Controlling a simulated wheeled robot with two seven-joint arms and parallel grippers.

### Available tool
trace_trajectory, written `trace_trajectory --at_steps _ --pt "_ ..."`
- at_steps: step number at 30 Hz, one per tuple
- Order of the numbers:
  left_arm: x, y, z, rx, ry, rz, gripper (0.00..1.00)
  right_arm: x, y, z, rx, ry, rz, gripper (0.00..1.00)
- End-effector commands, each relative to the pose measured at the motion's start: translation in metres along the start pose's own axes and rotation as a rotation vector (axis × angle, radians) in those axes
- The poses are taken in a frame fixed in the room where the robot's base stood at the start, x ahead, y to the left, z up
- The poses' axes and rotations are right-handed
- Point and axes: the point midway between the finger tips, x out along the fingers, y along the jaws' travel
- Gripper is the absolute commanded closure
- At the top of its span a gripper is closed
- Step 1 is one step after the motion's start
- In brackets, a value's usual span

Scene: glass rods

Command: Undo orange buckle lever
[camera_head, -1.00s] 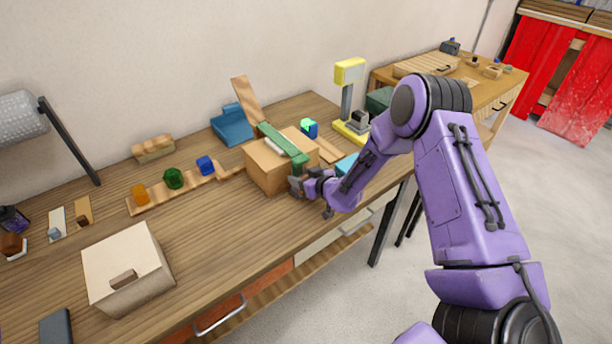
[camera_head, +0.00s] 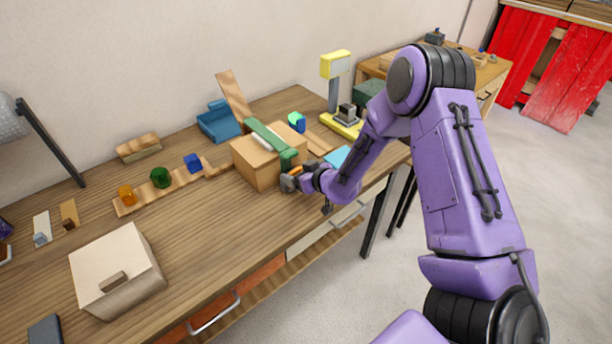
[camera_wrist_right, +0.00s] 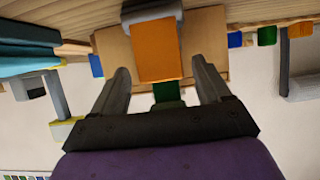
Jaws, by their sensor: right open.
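A brown box (camera_head: 256,167) stands on the workbench with a green strap (camera_head: 267,138) running over its top and down its front. The orange lever (camera_head: 296,171) is at the front of the box; in the wrist view the orange lever (camera_wrist_right: 157,50) stands out from a grey buckle (camera_wrist_right: 152,11). My right gripper (camera_head: 292,182) is at the box front. In the wrist view the right gripper (camera_wrist_right: 162,68) is open, with one finger on each side of the lever and a gap on both sides. My left gripper is not in view.
A wooden rack (camera_head: 170,187) with orange, green and blue pieces lies left of the box. A blue tray (camera_head: 217,121) is behind it, and a yellow-based device (camera_head: 346,126) to its right. A pale box (camera_head: 107,262) sits at front left. Bare bench lies between.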

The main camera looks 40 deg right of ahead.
Motion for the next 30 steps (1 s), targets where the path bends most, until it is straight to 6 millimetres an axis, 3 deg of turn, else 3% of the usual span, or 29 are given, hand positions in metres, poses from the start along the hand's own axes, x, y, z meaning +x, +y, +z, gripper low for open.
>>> trace_trajectory --at_steps 6,10,30 --pt "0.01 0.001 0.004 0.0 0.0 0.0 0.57 -0.048 0.0 0.001 0.001 0.002 0.001 0.23" --pt "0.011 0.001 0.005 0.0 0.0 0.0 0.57 -0.063 0.0 0.001 0.001 0.001 0.0 0.23" --pt "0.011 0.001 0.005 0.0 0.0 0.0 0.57 -0.065 0.0 0.0 0.0 0.0 0.0 0.23"
